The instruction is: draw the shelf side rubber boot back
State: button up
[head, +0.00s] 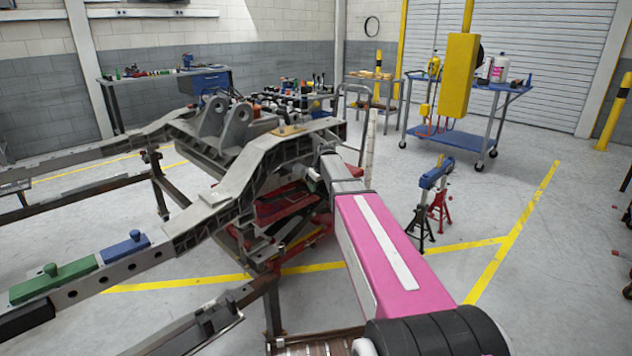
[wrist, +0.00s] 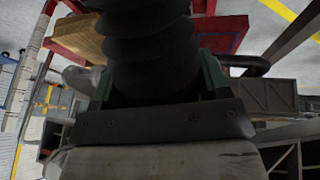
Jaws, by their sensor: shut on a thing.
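The rubber boot (wrist: 150,45), black and ribbed like a bellows, fills the upper middle of the wrist view. My gripper (wrist: 155,88) is shut on it, with a green-edged finger on each side and the dark palm bar just below. The boot's far end runs out of the top of the picture. In the head view my pink arm reaches forward to the near end of the grey chassis frame (head: 232,190). There I cannot make out the fingers or the boot.
Red and wooden parts (wrist: 72,38) lie behind the boot in the wrist view. A green block (head: 53,281) and a blue block (head: 126,246) sit on the left rail. Axle stands (head: 438,208) stand right of my arm.

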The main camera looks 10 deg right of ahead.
jog(key=s+d, duration=0.1)
jog(key=s+d+f, duration=0.1)
jog(key=s, duration=0.1)
jog(key=s+d+f, duration=0.1)
jog(key=shift+s+f, duration=0.2)
jog(key=o, duration=1.3)
jog(key=shift+c, duration=0.2)
jog(key=v, duration=1)
jog(key=shift+r, duration=0.4)
jog(key=shift+s+d, duration=0.1)
